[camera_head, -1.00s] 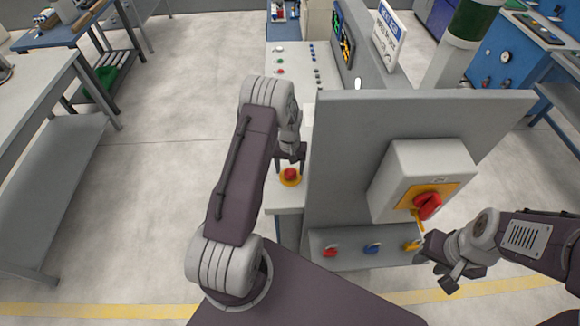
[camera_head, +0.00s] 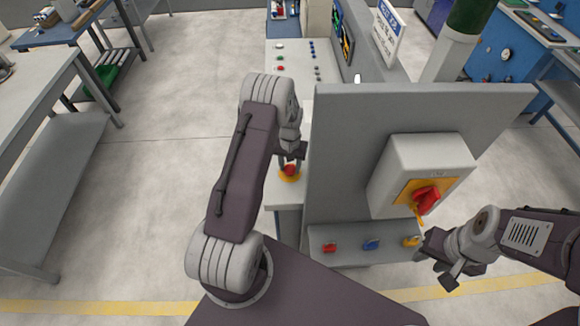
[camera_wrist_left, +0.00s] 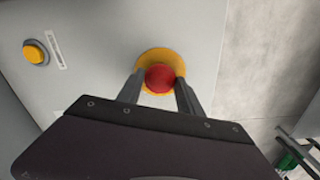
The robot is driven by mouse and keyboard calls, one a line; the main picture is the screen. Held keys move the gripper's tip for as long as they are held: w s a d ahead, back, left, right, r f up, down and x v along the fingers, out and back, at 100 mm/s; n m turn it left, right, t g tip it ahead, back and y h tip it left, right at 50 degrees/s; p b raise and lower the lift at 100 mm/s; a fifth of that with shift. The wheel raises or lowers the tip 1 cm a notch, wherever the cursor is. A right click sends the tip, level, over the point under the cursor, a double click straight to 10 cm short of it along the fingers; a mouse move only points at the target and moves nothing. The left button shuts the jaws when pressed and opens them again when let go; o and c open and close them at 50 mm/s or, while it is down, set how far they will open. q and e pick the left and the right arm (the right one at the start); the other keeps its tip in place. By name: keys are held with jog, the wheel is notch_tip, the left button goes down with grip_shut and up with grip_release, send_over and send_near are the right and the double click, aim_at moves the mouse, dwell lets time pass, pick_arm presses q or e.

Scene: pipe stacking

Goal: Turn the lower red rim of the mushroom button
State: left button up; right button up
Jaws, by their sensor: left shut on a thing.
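The red mushroom button (camera_head: 289,170) sits on a round yellow base (camera_head: 289,178) on the end of the light grey console. In the left wrist view the red button (camera_wrist_left: 160,78) lies between my left gripper's two fingers, over its yellow base (camera_wrist_left: 161,56). My left gripper (camera_head: 291,160) points down and is shut on the button; its fingers flank the red cap. The lower rim is partly hidden by the fingers and the cap. My right gripper (camera_head: 436,270) is at the lower right, near the small panel; its fingertips are unclear.
A yellow button (camera_wrist_left: 35,52) sits on the console to the left in the left wrist view. A grey upright panel (camera_head: 340,150) stands right of my left arm, carrying a box with a red rotary switch (camera_head: 426,200). Small red, blue and yellow padlock-like items (camera_head: 371,244) are below.

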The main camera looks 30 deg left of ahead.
pick_arm(q)
jog(key=m+b, duration=0.1)
jog(key=m, duration=0.2)
jog(key=shift+m, duration=1)
jog(key=shift+s+b, duration=0.1)
jog(key=shift+b, duration=0.2)
jog(key=o, duration=1.4)
notch_tip(320, 180, up, 9)
jog(key=shift+r+b, duration=0.1)
jog(key=shift+b, duration=0.5)
